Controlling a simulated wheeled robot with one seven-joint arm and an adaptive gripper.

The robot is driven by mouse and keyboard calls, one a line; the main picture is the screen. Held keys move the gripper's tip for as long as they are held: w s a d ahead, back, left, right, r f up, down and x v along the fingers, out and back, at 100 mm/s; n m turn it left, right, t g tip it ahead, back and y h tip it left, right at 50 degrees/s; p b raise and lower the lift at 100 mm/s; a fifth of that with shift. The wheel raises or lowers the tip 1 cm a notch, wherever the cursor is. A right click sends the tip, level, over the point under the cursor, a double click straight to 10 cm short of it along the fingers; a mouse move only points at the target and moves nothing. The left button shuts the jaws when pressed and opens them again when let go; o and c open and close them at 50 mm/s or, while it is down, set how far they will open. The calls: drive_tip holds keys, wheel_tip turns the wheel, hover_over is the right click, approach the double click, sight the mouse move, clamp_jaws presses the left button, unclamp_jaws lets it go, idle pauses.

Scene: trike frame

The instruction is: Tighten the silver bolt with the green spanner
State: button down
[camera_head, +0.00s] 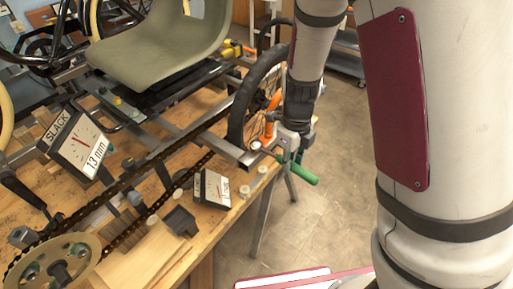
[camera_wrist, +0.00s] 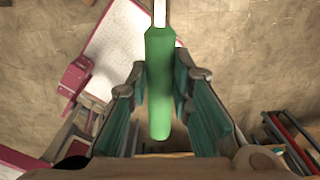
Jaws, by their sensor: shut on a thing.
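The green spanner's handle (camera_head: 302,175) sticks out past the workbench's right edge, pointing down and to the right. In the wrist view the green handle (camera_wrist: 160,85) lies between the two fingers, with its silver shank (camera_wrist: 160,12) running out of the top of the picture. My gripper (camera_head: 291,148) is shut on this handle; it also shows in the wrist view (camera_wrist: 160,78). The spanner's head is hidden in both views. A small pale round part (camera_head: 256,145) sits at the end of the frame bar beside my gripper; I cannot tell whether it is the silver bolt.
A SLACK gauge reading 13 mm (camera_head: 80,145) and a second gauge (camera_head: 213,188) stand on the wooden bench (camera_head: 225,225). Open floor (camera_head: 335,175) lies to the right.

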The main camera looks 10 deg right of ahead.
drive_tip(key=shift+r, duration=3.45)
drive_tip(key=shift+s+d+r, duration=0.75)
drive_tip(key=shift+s+d, duration=0.05)
drive_tip(key=shift+s, duration=0.15)
drive_tip(key=shift+s+d+r, duration=0.7)
drive_tip(key=shift+s+d, duration=0.1)
drive_tip(key=shift+s, duration=0.15)
